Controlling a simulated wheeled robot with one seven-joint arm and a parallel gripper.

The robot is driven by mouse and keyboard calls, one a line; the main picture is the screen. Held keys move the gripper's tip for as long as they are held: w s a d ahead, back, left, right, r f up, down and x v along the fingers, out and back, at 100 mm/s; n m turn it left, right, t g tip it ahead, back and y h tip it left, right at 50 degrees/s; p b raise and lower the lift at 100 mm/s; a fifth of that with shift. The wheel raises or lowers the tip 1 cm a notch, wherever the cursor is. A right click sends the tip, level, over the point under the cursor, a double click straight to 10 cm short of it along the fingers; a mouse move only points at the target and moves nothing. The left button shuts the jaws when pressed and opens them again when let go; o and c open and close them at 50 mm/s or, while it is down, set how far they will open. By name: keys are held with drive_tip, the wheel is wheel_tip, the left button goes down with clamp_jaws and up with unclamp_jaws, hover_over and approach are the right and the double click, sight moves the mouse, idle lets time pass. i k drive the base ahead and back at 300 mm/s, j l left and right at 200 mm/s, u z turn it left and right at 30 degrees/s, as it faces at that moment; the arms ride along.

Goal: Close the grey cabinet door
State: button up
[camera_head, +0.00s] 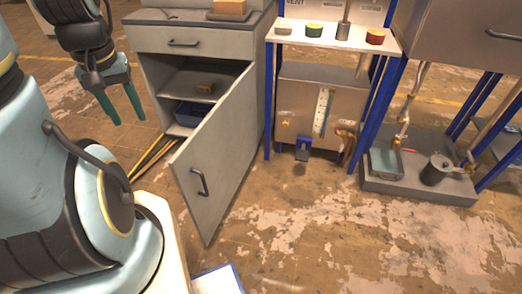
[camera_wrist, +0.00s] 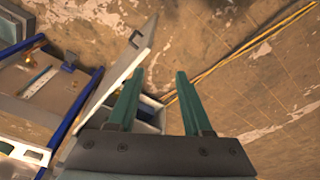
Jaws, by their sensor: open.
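The grey cabinet (camera_head: 190,42) stands at the upper middle of the head view. Its door (camera_head: 217,150) is hinged on the right side and stands open, swung out toward me. A dark bar handle (camera_head: 198,182) is on the door's face. My gripper (camera_head: 122,108) is open and empty, in the air left of the cabinet and apart from the door. In the wrist view the green fingers of my gripper (camera_wrist: 157,92) are spread, with the door (camera_wrist: 122,75) and its handle (camera_wrist: 134,38) to their left.
A blue-framed bench (camera_head: 320,42) with small containers on top stands right of the cabinet. A grey low platform (camera_head: 420,185) with a cup is farther right. Yellow and black cables (camera_head: 150,155) lie left of the cabinet. The floor in front is mostly clear.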

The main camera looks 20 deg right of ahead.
sight(208, 169)
drive_tip(key=k+l, duration=0.1)
drive_tip(key=l, duration=0.3)
drive_tip(key=l+u, duration=0.1)
drive_tip(key=l, duration=0.3)
drive_tip(key=k+l, duration=0.2)
drive_tip(key=l, duration=0.15)
drive_tip(key=k+l, duration=0.1)
drive_tip(key=l, duration=0.3)
drive_tip(key=k+l+u, duration=0.1)
drive_tip(key=l, duration=0.25)
drive_tip(key=k+l, duration=0.1)
drive_tip(key=l, duration=0.3)
drive_tip(key=k+l, duration=0.1)
drive_tip(key=l, duration=0.25)
drive_tip(key=k+l+u, duration=0.1)
drive_tip(key=l+u, duration=0.2)
drive_tip(key=j+u, duration=0.15)
drive_tip(key=u, duration=0.35)
drive_tip(key=i+u, duration=0.1)
drive_tip(key=u, duration=0.4)
drive_tip(key=i+j+u, duration=0.1)
drive_tip(key=u, duration=0.4)
